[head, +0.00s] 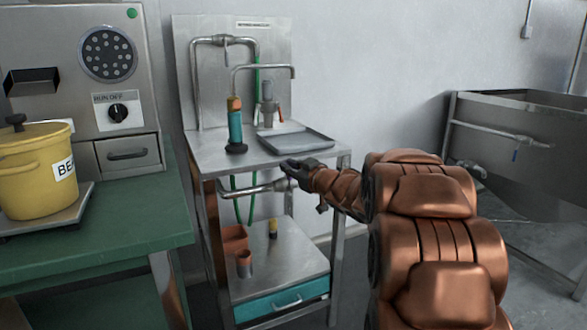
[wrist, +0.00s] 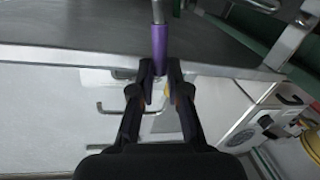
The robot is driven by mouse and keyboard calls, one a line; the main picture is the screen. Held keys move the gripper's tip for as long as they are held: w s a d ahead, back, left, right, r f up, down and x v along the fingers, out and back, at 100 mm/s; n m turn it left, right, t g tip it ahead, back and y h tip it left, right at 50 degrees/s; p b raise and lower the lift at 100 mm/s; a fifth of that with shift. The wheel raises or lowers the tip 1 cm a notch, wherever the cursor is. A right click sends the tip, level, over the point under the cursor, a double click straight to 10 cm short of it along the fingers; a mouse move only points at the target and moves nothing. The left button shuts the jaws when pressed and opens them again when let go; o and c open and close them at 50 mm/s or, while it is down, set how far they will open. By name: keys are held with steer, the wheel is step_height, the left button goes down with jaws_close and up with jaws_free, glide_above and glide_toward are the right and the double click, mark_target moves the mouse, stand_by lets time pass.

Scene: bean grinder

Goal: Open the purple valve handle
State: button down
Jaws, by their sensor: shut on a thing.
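The purple valve handle (wrist: 158,42) shows in the wrist view as an upright purple grip on a grey metal stem (wrist: 158,10). My gripper (wrist: 160,68) has its two dark fingers on either side of the lower end of this handle and is shut on it. In the head view my gripper (head: 290,166) is at the front right edge of the steel stand (head: 215,148), near the horizontal pipe (head: 250,190) under its top. The handle is too small and covered there to make out clearly.
A grey tray (head: 296,140) and a teal-and-orange tool (head: 235,125) sit on the stand's top. A steel sink (head: 520,135) with a blue-handled valve is at right.

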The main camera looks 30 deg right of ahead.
steer(key=c, duration=1.5)
jaws_free()
steer(key=shift+f, duration=0.15)
steer(key=shift+o, duration=0.4)
steer(key=shift+a, duration=0.15)
steer(key=s+d, duration=0.1)
steer(key=s, duration=1.1)
steer(key=shift+r, duration=0.4)
steer(key=shift+d, duration=0.1)
steer(key=shift+c, duration=0.2)
